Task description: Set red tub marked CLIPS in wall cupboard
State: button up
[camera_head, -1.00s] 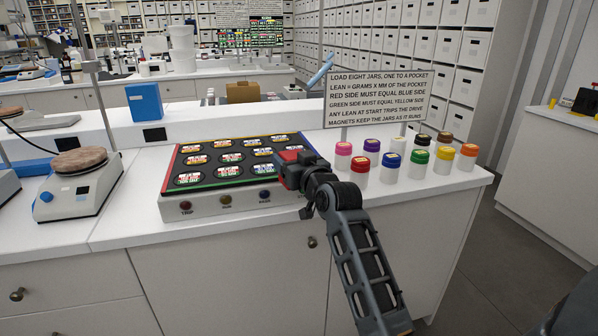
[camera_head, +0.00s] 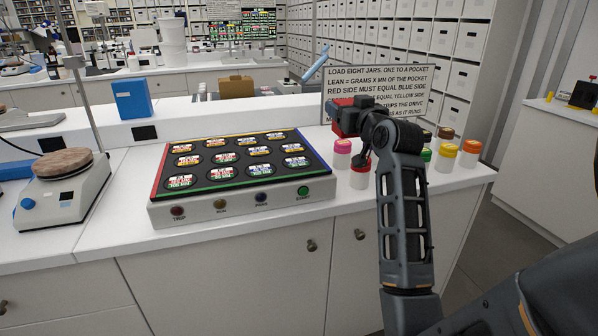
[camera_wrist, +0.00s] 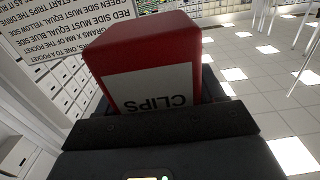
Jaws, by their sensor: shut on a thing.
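A red tub (camera_head: 343,117) is held up in front of the sign, above the counter and the jars. In the wrist view the red tub (camera_wrist: 143,55) fills the middle, with a white label reading CLIPS upside down. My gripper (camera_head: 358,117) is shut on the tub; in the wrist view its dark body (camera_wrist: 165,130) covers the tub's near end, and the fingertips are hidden. I cannot make out a wall cupboard in either view.
A board of round pockets (camera_head: 235,165) sits on the counter. A sign (camera_head: 380,80) stands behind. White box shelves (camera_head: 430,50) line the back.

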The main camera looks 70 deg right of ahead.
jog(key=w+a+f, duration=0.1)
jog(key=w+f, duration=0.1)
jog(key=w, duration=0.1)
jog(key=w+a+f, duration=0.2)
jog(key=w, duration=0.2)
jog(key=w+a+f+p, duration=0.1)
jog(key=w+a+f, duration=0.1)
jog(key=w+f, duration=0.1)
jog(key=shift+w+a, duration=0.15)
jog(key=shift+f+p, duration=0.5)
jog(key=shift+f, duration=1.25)
jog(key=shift+f, duration=0.15)
jog(key=shift+f, duration=0.1)
jog(key=o, duration=1.2)
